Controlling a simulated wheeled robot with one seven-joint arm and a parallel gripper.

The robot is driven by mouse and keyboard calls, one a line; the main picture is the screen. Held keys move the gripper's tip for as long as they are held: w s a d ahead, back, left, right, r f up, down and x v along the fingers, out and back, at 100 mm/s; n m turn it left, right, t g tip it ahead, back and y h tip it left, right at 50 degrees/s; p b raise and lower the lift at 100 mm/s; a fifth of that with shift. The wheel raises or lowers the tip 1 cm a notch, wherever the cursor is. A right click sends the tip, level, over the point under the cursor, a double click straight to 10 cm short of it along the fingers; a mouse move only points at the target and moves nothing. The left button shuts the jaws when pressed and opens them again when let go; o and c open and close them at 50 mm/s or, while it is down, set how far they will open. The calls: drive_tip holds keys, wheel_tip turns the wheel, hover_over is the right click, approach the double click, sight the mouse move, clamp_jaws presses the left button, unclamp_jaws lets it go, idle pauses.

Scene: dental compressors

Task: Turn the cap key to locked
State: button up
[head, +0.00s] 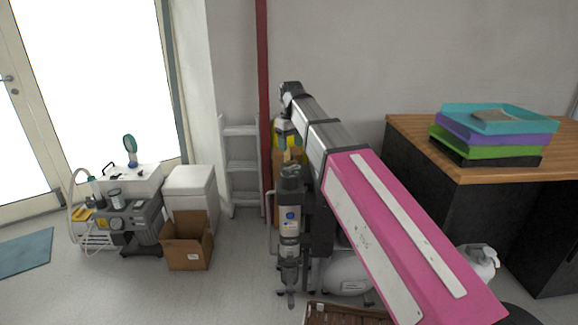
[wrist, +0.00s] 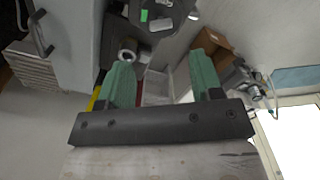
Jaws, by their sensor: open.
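My gripper (wrist: 162,75) shows in the wrist view as two green fingers on a dark bar, open and apart with nothing between them. A dark grey rounded part (wrist: 165,12) with a green mark and a light grey piece (wrist: 162,24) lies beyond the fingers at the top edge; I cannot tell whether this is the cap and its key. The key's position cannot be read.
A red pipe (head: 263,90) and a grey ladder (head: 242,165) stand by the wall. A white tank (head: 346,274) sits low beside the cylinder unit. An open cardboard box (head: 188,243) and a compressor (head: 128,222) are left. A wooden desk (head: 405,138) with stacked trays (head: 493,135) is right.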

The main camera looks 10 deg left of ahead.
sight(290, 169)
wheel_tip(290, 169, down, 9)
drive_tip(key=shift+r, duration=0.2)
idle(0.3)
drive_tip(key=c, duration=0.9)
